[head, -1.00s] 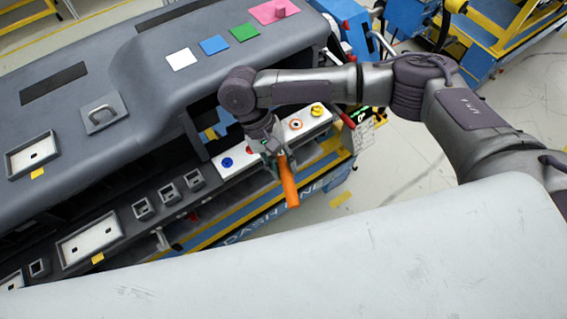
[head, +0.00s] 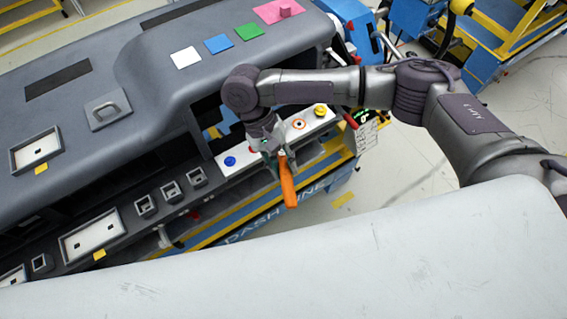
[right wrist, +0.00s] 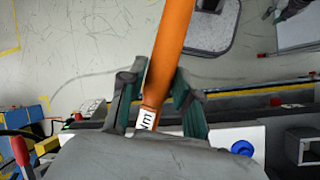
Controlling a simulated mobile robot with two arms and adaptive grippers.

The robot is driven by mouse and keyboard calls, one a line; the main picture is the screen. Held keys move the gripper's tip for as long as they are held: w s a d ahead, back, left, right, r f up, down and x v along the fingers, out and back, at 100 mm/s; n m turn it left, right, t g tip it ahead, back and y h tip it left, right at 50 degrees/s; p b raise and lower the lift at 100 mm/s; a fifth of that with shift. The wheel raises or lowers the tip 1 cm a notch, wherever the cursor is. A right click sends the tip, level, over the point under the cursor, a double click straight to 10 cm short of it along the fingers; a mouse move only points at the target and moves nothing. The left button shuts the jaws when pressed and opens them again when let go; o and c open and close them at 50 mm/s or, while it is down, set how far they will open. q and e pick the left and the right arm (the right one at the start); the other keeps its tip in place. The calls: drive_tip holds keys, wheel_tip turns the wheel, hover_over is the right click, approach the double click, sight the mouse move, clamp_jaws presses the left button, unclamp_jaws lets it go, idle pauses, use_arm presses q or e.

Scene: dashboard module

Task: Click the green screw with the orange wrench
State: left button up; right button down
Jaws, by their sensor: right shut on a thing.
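The orange wrench (head: 288,185) is held over the white screw panel (head: 312,127), its handle pointing toward the front. My right gripper (head: 274,163) is shut on the wrench. In the right wrist view, the wrench (right wrist: 174,40) runs up between the two fingers of the gripper (right wrist: 157,92). The wrench's working end is hidden behind the gripper in both views. The green screw cannot be made out clearly; the wrist and gripper cover the middle of the panel. I cannot tell whether the wrench touches it. My left gripper is not in view.
A blue screw (head: 230,161) is left of the gripper. The grey dashboard (head: 150,70) rises behind the panel. Open floor (head: 390,180) lies to the right.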

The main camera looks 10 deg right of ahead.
drive_tip(key=shift+a+m, duration=0.25)
drive_tip(key=shift+m, duration=0.05)
idle(0.4)
drive_tip(key=shift+d+n, duration=0.4)
drive_tip(key=shift+d, duration=0.05)
drive_tip(key=shift+r, duration=3.05)
